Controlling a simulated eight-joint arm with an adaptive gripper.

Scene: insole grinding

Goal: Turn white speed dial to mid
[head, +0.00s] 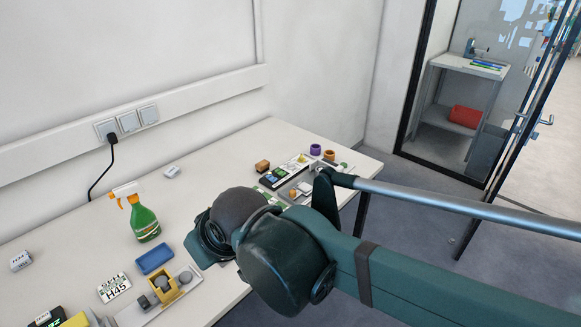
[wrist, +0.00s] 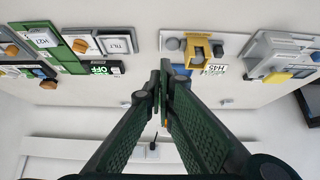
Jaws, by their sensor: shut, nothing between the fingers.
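I cannot pick out a white speed dial for certain in either view. In the head view, a pale panel (head: 130,316) at the table's front left carries a yellow bracket (head: 165,288) and dark grey knobs (head: 161,282). The yellow bracket also shows in the wrist view (wrist: 199,47), right of my gripper. A group of small devices with orange knobs (wrist: 80,46) lies left of it there. My gripper (wrist: 160,82) is shut and empty, its two green fingers together above the table, apart from the devices. In the head view my arm hides the gripper.
The white table (head: 230,160) runs along the wall. On it are a green spray bottle (head: 143,219), a blue block (head: 154,258), an H45 card (head: 114,287) and, at the far end, purple (head: 315,150) and orange-brown (head: 329,155) rings. The table's middle back is mostly clear.

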